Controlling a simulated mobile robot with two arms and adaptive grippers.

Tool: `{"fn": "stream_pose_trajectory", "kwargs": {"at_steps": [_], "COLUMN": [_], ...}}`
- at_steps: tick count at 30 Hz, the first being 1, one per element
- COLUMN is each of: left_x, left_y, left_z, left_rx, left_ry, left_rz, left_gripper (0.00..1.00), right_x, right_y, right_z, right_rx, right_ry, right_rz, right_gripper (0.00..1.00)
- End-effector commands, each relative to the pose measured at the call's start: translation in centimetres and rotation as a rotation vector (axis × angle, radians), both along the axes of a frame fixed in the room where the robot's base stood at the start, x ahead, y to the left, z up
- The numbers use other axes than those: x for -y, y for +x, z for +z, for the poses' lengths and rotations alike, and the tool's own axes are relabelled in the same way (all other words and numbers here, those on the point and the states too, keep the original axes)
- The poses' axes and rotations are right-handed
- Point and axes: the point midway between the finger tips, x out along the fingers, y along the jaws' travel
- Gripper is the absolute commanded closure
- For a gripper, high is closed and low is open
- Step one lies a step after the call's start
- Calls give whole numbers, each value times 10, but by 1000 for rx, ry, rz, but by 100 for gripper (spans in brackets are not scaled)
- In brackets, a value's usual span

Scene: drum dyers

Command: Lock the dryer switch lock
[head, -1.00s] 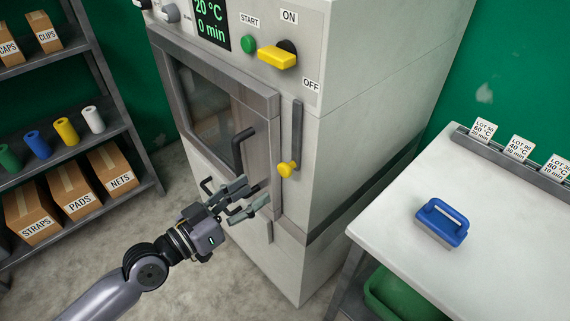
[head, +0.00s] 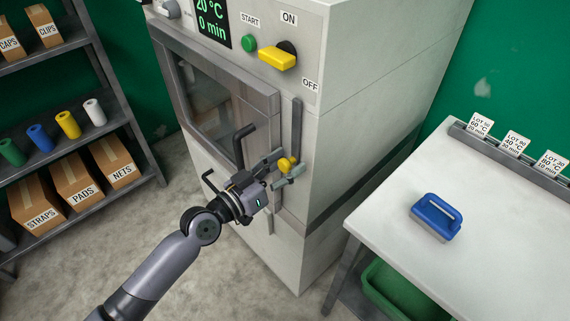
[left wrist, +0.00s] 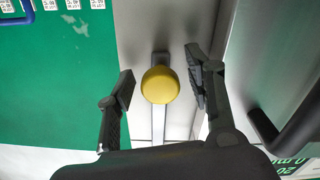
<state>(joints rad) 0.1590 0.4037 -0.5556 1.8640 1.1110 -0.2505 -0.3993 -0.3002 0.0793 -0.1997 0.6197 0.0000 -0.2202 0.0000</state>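The dryer (head: 345,110) is a tall pale cabinet with a grey-framed glass door. A yellow round knob (head: 286,164) sits at the lower end of a vertical grey bar (head: 297,125) beside the door. My left gripper (head: 284,169) is open at the knob, with a finger on each side. In the left wrist view the knob (left wrist: 160,85) lies between the two spread fingers, with visible gaps. My right gripper is out of view.
The black door handle (head: 239,145) is close to my left gripper. A white table (head: 390,205) with a blue-handled block (head: 436,217) stands at the right, with a green bin (head: 390,290) below. A shelf (head: 80,140) with boxes and spools stands at the left.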

Motion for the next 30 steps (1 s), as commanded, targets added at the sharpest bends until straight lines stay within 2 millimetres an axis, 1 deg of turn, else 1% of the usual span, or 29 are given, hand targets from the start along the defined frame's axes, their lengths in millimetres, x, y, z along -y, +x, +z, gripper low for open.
{"fn": "stream_pose_trajectory", "kwargs": {"at_steps": [1, 2, 21, 30], "left_x": [0, 0, -1, -1], "left_y": [0, 0, 0, 0], "left_z": [0, 0, 0, 0], "left_rx": [0, 0, 0, 0], "left_ry": [0, 0, 0, 0], "left_rz": [0, 0, 1, 1], "left_gripper": [56, 58, 100, 100], "right_x": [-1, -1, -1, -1], "right_y": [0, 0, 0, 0], "right_z": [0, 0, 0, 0], "right_rx": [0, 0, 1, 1], "right_ry": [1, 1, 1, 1], "right_rz": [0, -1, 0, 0], "right_gripper": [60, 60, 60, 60]}}
